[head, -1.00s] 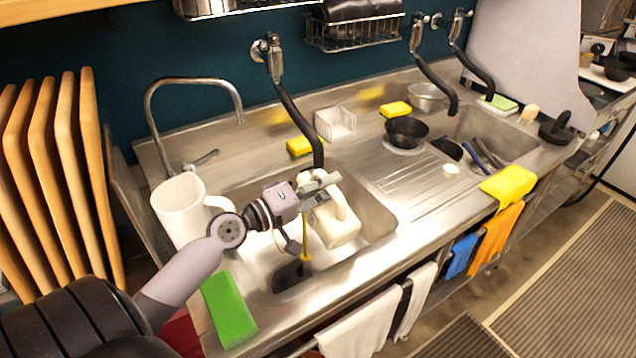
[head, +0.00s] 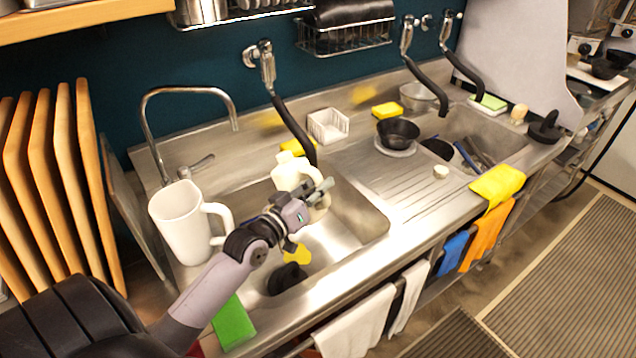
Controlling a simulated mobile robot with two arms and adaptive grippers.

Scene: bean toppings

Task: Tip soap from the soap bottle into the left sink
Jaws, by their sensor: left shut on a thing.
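The white soap bottle (head: 287,173) is above the left sink, partly hidden by my left gripper (head: 318,192), which is shut on it. The bottle looks closer to upright, with its lower part near the gripper fingers. The left sink (head: 352,222) is the steel basin below. A yellow blob (head: 297,254), which looks like soap, shows in the sink area below my gripper, just above a dark object (head: 287,279) in the basin. I cannot tell whether the blob is falling or resting. My right gripper is out of view.
A white pitcher (head: 180,222) stands left of the sink below the curved faucet (head: 187,90). A black hose (head: 295,128) hangs close behind the bottle. A green sponge (head: 233,323) lies at the front edge. A ribbed drainboard (head: 405,190) is to the right.

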